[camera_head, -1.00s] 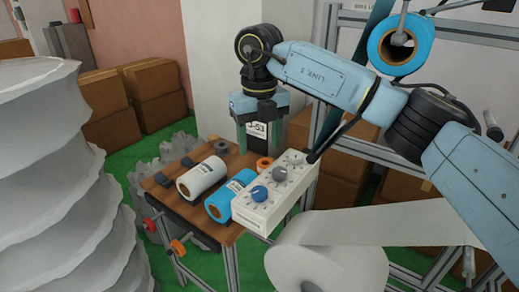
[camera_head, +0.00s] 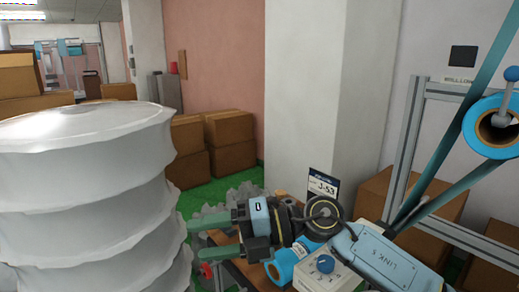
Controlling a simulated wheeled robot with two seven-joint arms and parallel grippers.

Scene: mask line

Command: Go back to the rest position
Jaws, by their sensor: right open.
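My right arm comes in from the lower right, with a pale blue link marked LINK 5. My right gripper (camera_head: 203,238) points left, low in the picture, with its two green fingers apart and nothing between them. It is in front of the wooden table (camera_head: 236,274), which it partly hides. A blue roll (camera_head: 286,262) lies on the table under the wrist. A white control box (camera_head: 325,270) with a blue knob stands beside the roll. My left gripper is not in view.
A large white ridged column (camera_head: 80,200) fills the left, close to my right fingertips. Cardboard boxes (camera_head: 230,140) stand by the pink wall. A metal frame (camera_head: 405,140) with a blue roll (camera_head: 497,125) is at right. Green floor (camera_head: 195,203) shows behind the table.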

